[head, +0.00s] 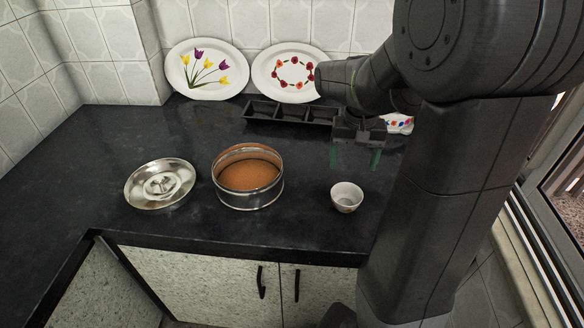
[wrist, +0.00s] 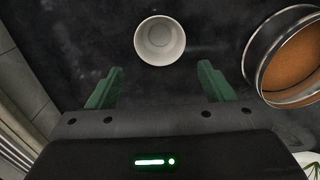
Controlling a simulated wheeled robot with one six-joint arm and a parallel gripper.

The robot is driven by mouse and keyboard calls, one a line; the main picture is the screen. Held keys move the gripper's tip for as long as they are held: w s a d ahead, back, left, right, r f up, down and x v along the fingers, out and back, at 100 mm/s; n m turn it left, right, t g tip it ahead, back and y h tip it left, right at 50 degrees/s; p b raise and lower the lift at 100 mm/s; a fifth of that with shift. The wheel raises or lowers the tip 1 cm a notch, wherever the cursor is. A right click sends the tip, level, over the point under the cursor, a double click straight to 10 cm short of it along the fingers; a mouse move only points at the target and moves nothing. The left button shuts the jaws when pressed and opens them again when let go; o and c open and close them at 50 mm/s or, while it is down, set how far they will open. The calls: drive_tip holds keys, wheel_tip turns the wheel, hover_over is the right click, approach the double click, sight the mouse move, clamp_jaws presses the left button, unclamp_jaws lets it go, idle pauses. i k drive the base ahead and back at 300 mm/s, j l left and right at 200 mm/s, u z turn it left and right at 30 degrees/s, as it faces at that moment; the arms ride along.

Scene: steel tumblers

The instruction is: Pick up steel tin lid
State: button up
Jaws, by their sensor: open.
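The steel tin lid (head: 160,184) lies on the dark counter at the left in the head view. It is round and shiny with a raised middle. It is not in the wrist view. My gripper (head: 355,157) is open and empty above the counter at the right, behind the small white cup and far from the lid. Its green fingers also show in the wrist view (wrist: 160,86), spread apart with nothing between them.
A round steel tin (head: 248,190) with orange-brown contents stands right of the lid. A small white cup (head: 346,198) stands further right. A black compartment tray (head: 290,116) and two decorated plates (head: 207,88) (head: 290,90) are at the back. The counter is clear left of the lid.

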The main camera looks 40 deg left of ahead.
sight(159, 187)
drive_tip(key=u, duration=2.7)
drive_tip(key=i+j, duration=0.9)
drive_tip(key=j, duration=0.15)
